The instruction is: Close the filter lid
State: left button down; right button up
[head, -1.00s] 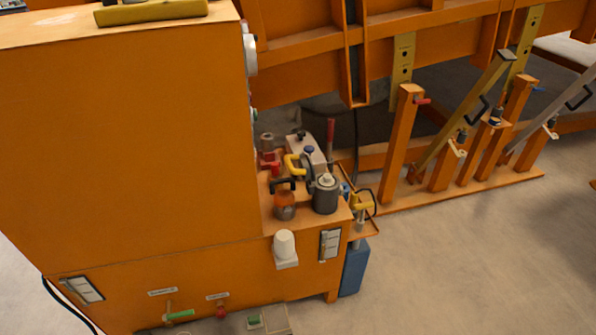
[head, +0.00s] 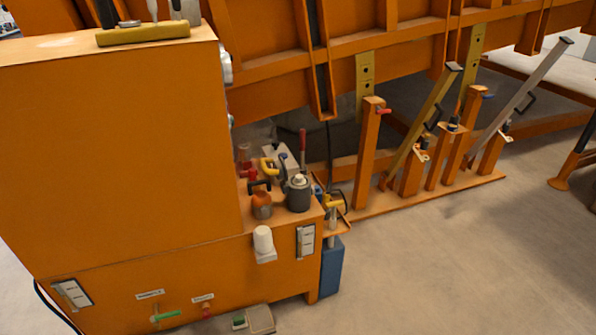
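I cannot clearly make out a filter lid in the head view. On the low shelf of the orange cabinet (head: 120,150) stand several small fittings. Among them are a dark grey canister (head: 298,194) with a light top and an orange-brown cup-shaped part (head: 262,204) with a black handle above it. A white cup-shaped part (head: 263,240) sits on a bracket on the cabinet's front, below the shelf. Which of these is the filter, and whether its lid is open, I cannot tell. Neither of my grippers is in view.
A yellow tray (head: 143,34) with tools lies on the cabinet top. A blue box (head: 331,268) stands at the cabinet's right side. The orange frame with posts and levers (head: 420,125) fills the back right. The floor (head: 450,265) at the front right is clear.

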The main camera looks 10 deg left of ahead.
aim_at(279, 169)
jog(key=z, duration=0.4)
jog(key=i, duration=1)
jog(key=u, duration=0.2)
